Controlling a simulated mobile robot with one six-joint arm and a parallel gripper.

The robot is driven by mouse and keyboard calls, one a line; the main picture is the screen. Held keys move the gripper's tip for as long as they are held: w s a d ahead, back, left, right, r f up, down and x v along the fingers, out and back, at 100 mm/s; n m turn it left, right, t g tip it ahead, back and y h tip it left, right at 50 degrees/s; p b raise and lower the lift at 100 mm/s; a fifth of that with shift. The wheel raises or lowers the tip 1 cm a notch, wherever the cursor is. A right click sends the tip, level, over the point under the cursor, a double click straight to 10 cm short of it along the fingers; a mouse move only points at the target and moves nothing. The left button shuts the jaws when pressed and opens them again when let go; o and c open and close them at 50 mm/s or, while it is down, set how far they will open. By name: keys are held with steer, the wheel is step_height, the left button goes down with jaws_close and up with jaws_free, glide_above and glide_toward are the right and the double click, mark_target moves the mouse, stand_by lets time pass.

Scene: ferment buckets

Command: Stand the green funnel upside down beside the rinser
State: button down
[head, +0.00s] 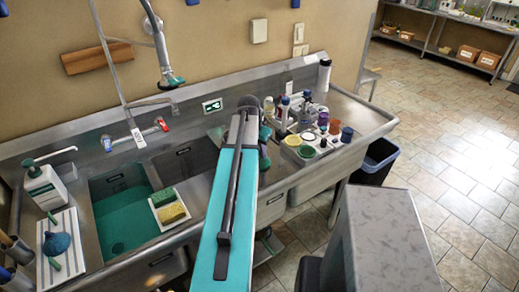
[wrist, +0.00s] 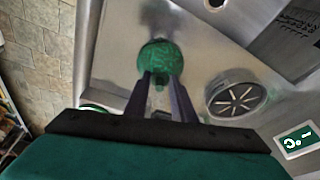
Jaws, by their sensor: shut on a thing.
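In the wrist view my gripper (wrist: 160,80) has its two dark fingers closed on the green funnel (wrist: 160,56). The funnel shows as a round green shape at the fingertips, over the steel counter; whether it touches the counter I cannot tell. The rinser (wrist: 236,97), a round metal grille with star-shaped slots, lies to the right of the fingers, apart from the funnel. In the head view my arm covers the gripper's fingers, the green funnel and the rinser.
A caddy of bottles and cups (head: 305,125) stands right of my arm. A sponge tray (head: 169,208) sits by the teal-filled basin (head: 125,215). A blue-green funnel (head: 56,242) lies on a white rack at left. A small green display (wrist: 297,140) is near the rinser.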

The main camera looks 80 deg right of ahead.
steer(key=shift+f, duration=0.25)
steer(key=shift+c, duration=1)
jaws_free()
steer(key=p+v, duration=0.4)
steer(key=v, duration=0.4)
stand_by(4.0)
steer(key=shift+d+r, duration=0.1)
steer(key=s+d+v, duration=0.1)
steer(key=v, duration=0.7)
steer(key=shift+w+r+p, duration=0.25)
steer(key=shift+r+p, duration=0.05)
steer(key=shift+r, duration=0.2)
stand_by(0.6)
